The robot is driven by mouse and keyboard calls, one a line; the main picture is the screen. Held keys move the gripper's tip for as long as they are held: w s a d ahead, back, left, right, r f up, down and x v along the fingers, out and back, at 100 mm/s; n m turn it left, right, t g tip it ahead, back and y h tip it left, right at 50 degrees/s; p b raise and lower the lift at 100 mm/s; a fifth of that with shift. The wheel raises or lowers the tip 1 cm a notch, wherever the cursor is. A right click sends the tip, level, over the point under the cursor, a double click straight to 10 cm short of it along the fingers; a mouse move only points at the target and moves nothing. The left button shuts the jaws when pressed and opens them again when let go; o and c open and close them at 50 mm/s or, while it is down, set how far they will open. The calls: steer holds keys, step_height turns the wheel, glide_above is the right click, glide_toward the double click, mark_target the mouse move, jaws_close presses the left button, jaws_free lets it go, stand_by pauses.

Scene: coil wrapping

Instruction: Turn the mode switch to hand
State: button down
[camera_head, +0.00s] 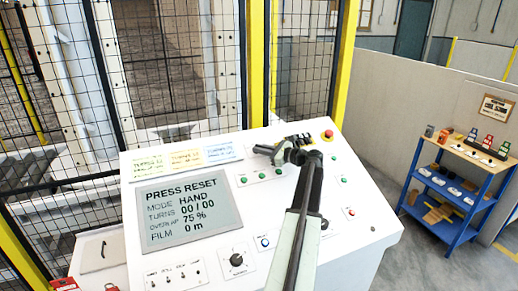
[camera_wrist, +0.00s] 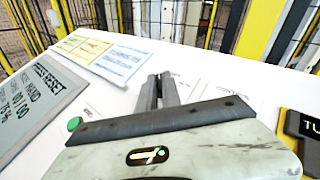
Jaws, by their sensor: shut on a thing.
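The white control panel (camera_head: 215,205) has a grey screen (camera_head: 187,208) that reads PRESS RESET, MODE HAND, TURNS 00 / 00, overlap 75 %, FILM 0 m. The screen also shows at the left edge of the wrist view (camera_wrist: 38,98). My gripper (camera_head: 264,150) is at the upper part of the panel, right of the screen, its fingers pointing down to the panel face. In the wrist view its dark fingers (camera_wrist: 159,88) are close together on the mode switch. The fingers hide the switch, so its pointer cannot be seen.
A red emergency button on yellow (camera_head: 327,135) sits at the panel's upper right. Green buttons (camera_head: 343,182) and a black knob (camera_head: 236,259) are also on the panel. A mesh fence (camera_head: 180,70) stands behind. A blue shelf cart (camera_head: 450,190) stands at the right.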

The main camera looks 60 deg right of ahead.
steer(key=shift+f+n+y, duration=0.2)
steer(key=shift+n+y, duration=0.5)
steer(key=c, duration=1.5)
jaws_free()
steer(key=shift+w+d+f, duration=0.1)
steer(key=shift+w+d, duration=0.05)
steer(key=shift+w, duration=0.05)
steer(key=shift+s, duration=0.1)
steer(key=shift+s+p, duration=0.25)
steer(key=shift+p, duration=0.05)
steer(key=s, duration=0.4)
steer(key=s+r, duration=0.1)
steer(key=s, duration=0.2)
steer(key=shift+d+r+p, duration=0.1)
steer(key=shift+d+p, duration=0.15)
steer(key=shift+p, duration=0.15)
steer(key=shift+s, duration=0.1)
